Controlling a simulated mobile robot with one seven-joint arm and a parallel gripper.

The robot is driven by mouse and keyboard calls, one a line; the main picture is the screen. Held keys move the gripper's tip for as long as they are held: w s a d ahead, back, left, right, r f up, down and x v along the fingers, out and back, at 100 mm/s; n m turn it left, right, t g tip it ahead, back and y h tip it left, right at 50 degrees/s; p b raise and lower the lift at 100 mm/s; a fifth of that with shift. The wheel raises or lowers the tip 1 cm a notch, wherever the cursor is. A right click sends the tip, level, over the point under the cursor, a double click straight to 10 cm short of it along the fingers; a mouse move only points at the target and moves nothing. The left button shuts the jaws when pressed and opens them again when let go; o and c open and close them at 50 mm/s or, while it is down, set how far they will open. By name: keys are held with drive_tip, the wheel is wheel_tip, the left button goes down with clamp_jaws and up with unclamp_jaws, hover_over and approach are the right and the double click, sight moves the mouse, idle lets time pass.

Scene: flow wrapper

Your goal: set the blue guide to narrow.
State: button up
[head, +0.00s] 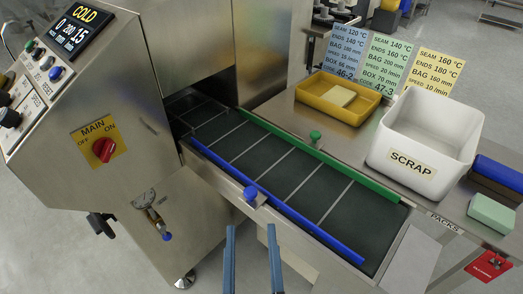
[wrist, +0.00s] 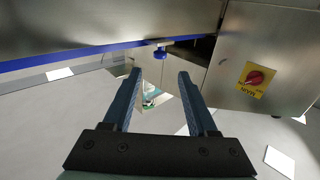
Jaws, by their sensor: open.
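The blue guide (head: 300,219) is a long blue rail along the near side of the dark conveyor belt (head: 265,163). A blue knob (head: 250,192) sits at its near edge, beside the rail's middle. In the wrist view the blue guide (wrist: 70,61) crosses the upper left, and the blue knob (wrist: 160,52) shows just beyond my fingertips. My gripper (head: 250,229) is open and empty, on the near side of the knob and apart from it. In the wrist view my gripper (wrist: 160,75) has the knob roughly centred between its fingers.
A green guide (head: 345,170) with a green knob (head: 315,136) runs along the belt's far side. The steel cabinet with the red main switch (head: 103,150) stands left. A yellow tray (head: 330,107) and white scrap bin (head: 410,160) stand behind.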

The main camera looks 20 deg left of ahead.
sight(254, 194)
drive_tip(key=x, duration=1.2)
drive_tip(key=shift+w+a+p, duration=0.1)
drive_tip(key=shift+w+p, duration=0.1)
drive_tip(key=shift+p, duration=0.15)
drive_tip(key=shift+c, duration=0.2)
clamp_jaws()
